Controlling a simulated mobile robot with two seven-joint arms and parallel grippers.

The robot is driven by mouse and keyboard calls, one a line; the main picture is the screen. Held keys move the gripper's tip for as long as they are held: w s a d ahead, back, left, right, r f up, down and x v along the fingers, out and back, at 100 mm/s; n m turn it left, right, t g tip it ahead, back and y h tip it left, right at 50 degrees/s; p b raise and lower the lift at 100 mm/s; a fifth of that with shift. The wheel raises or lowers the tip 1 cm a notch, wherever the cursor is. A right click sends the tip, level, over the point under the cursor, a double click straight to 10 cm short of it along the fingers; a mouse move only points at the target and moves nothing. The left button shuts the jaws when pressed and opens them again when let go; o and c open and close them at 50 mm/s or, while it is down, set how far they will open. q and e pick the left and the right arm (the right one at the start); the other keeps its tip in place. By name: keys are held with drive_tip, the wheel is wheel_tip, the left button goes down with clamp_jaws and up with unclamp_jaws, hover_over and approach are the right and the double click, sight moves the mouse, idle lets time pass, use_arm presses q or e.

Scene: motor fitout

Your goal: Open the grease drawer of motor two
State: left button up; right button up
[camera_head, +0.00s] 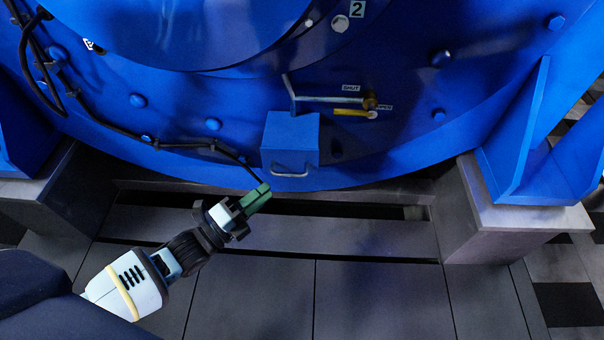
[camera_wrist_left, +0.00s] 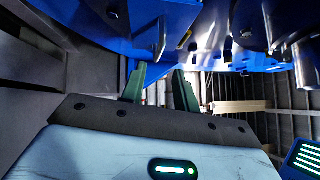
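The drawer looks closed. My left gripper (camera_head: 262,192) is just left of and below the handle in the head view, apart from it. In the left wrist view its green fingers (camera_wrist_left: 159,80) stand apart with nothing between them. A metal handle-like bar (camera_wrist_left: 161,38) shows above them on blue metal. My right gripper is not in view.
A lever (camera_head: 330,99) with "SHUT" and "OPEN" labels and a yellow bar (camera_head: 351,112) sits just above the drawer. A black cable (camera_head: 130,135) runs down the motor's left side. Grey supports (camera_head: 510,215) flank the motor. The floor panels (camera_head: 380,300) in front are clear.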

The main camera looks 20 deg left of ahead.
sight(287, 174)
use_arm(q)
drive_tip(key=shift+b+x, duration=1.2)
drive_tip(key=shift+x, duration=2.95)
drive_tip(key=shift+w+a+f, duration=0.1)
drive_tip(key=shift+a, duration=0.05)
clamp_jaws()
